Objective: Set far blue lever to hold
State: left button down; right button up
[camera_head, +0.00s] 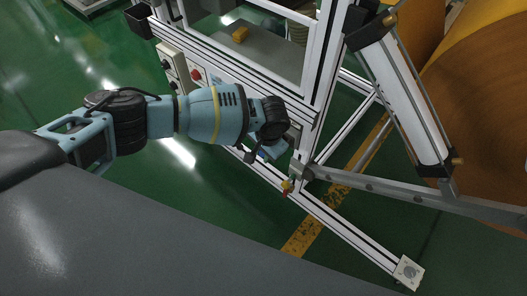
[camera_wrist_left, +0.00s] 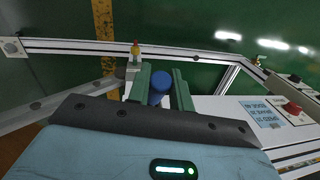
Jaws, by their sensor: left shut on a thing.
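The blue lever shows in the left wrist view as a round dark-blue knob (camera_wrist_left: 160,84) at the edge of a pale panel. My left gripper (camera_wrist_left: 161,76) has its two green-grey fingers on either side of the knob and is shut on it. In the head view my left gripper (camera_head: 276,150) reaches to the lower front of the aluminium frame, and the wrist hides most of the lever there. I cannot read any lever position marking. My right gripper is in neither view.
A control box with a red button (camera_head: 196,74) sits left of my wrist; the left wrist view shows a blue label (camera_wrist_left: 263,112) there. A brass-and-red fitting (camera_head: 286,186) is on the frame below. A cylinder (camera_head: 405,95) and orange roll (camera_head: 485,110) stand right. Green floor is clear left.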

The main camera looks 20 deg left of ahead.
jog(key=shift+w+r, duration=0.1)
pick_arm(q)
jog(key=shift+s+f+p, duration=0.15)
jog(key=shift+s+p, duration=0.1)
jog(key=shift+p, duration=0.6)
jog(key=shift+s+a+f+t+h+p, duration=0.15)
jog(key=shift+f+t+h+p, duration=0.15)
jog(key=shift+t+p, duration=0.45)
jog(key=shift+s+a+f+t+h+p, duration=0.15)
jog(key=shift+f+t+h+p, duration=0.15)
jog(key=shift+f+t, duration=0.45)
jog(key=shift+s+d+f+t+h+p, duration=0.15)
jog(key=shift+f+t+p, duration=0.2)
jog(key=shift+f+t, duration=0.35)
jog(key=shift+s+a+f+t+h+p, duration=0.15)
jog(key=shift+f+t+h+p, duration=0.25)
jog(key=shift+f, duration=0.5)
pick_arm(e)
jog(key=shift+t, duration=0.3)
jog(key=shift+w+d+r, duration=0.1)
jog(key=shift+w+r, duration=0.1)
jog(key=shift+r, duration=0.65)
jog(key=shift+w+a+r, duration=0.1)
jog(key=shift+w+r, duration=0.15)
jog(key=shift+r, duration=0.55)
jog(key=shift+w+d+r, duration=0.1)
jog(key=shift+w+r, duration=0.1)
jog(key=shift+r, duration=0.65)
